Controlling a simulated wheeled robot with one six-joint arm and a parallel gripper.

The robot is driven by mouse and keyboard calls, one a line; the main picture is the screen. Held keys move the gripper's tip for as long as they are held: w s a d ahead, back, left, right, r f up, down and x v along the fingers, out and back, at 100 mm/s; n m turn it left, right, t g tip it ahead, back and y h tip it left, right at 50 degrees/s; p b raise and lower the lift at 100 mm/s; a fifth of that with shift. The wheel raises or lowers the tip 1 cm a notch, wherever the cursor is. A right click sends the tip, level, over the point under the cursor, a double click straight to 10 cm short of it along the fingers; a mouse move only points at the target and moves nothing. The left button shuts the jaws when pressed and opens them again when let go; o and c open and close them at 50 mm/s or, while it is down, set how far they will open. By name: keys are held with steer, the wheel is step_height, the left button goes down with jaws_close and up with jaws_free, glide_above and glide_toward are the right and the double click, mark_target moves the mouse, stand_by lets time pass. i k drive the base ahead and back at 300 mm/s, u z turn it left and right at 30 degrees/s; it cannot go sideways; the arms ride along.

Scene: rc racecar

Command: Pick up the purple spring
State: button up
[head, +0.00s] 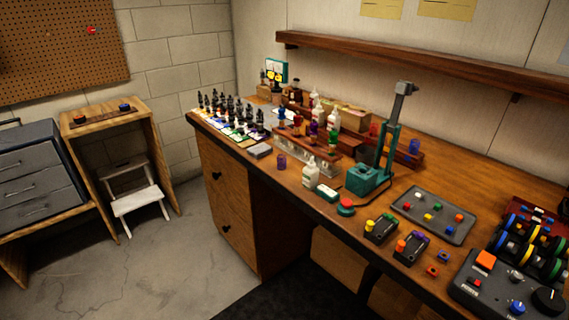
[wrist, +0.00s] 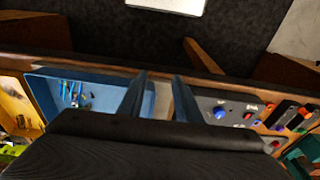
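A small purple cylinder (head: 281,161), which may be the purple spring, stands near the front edge of the bench in the head view, left of a white bottle (head: 310,174). It is too small to make out coils. Another purple piece (head: 313,131) stands in the rack behind it. My gripper (wrist: 160,75) shows only in the wrist view. Its two dark fingers are apart with nothing held between them. It points at another part of the bench, by a blue tray (wrist: 110,88) and a grey control box (wrist: 228,108). I see no purple cylinder in the wrist view.
The wooden bench (head: 262,172) is crowded. A teal press (head: 370,178) rises right of the bottle, and several dark bottles (head: 232,112) stand at the left end. A shelf (head: 420,62) overhangs the back. A white step stool (head: 138,200) stands on the floor, which is open at left.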

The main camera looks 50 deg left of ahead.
mark_target(280, 164)
steer(key=u, duration=0.75)
steer(key=k, duration=0.15)
steer(key=u, duration=1.85)
steer(key=i, duration=2)
steer(key=z, duration=0.4)
